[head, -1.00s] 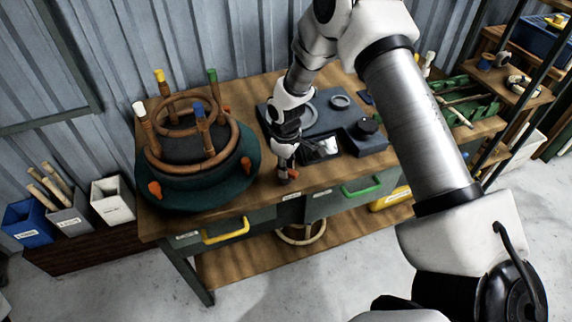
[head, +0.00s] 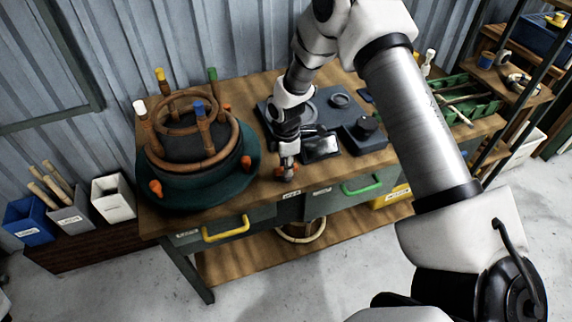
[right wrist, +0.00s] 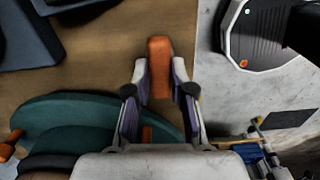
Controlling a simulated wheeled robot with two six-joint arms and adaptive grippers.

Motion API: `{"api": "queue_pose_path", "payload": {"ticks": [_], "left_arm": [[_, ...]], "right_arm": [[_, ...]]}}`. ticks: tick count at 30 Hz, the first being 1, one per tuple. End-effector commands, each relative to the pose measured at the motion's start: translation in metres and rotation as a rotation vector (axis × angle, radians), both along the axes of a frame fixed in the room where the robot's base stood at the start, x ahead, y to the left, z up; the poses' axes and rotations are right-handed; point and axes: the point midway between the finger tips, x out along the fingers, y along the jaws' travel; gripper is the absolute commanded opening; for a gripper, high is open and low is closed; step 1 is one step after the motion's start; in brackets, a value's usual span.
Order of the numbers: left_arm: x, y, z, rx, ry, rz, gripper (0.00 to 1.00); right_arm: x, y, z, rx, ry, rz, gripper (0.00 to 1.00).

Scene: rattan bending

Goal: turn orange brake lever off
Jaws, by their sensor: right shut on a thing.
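The orange brake lever (right wrist: 158,52) shows in the right wrist view as a blocky orange bar between my right fingertips, its far end reaching past them. My right gripper (right wrist: 160,80) is shut on the lever, with a finger on each side. In the head view my right gripper (head: 288,173) is at the workbench's front edge, right of the round green base, and covers most of the lever. Only small orange bits of the lever (head: 279,171) show there. My left gripper is not in view.
The green base (head: 180,200) carries a rattan ring frame (head: 200,165) with coloured-cap posts and orange knobs. A dark screen (head: 320,146) and a dark grey plate with a round knob (head: 367,124) lie right of my gripper. Drawers with yellow and green handles are below.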

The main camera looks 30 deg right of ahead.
Motion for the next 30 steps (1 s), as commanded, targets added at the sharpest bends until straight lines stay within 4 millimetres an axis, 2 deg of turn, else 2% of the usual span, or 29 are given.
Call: {"api": "queue_pose_path", "payload": {"ticks": [19, 20, 21, 22, 30], "left_arm": [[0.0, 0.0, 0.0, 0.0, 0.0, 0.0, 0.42], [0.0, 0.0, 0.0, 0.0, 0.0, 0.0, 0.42], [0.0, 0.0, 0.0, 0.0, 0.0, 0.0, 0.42], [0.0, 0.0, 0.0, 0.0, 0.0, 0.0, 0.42], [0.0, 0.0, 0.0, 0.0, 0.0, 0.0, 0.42]], "right_arm": [[0.0008, -0.0002, 0.0007, -0.001, -0.002, 0.063, 0.0], [0.0008, -0.0002, 0.0008, -0.001, -0.002, 0.063, 0.26], [0.0008, -0.0002, 0.0008, -0.001, -0.002, 0.062, 0.4], [0.0008, -0.0002, 0.0007, -0.001, -0.002, 0.062, 0.48], [0.0004, -0.0001, 0.0006, 0.0, -0.001, 0.062, 0.48]]}}
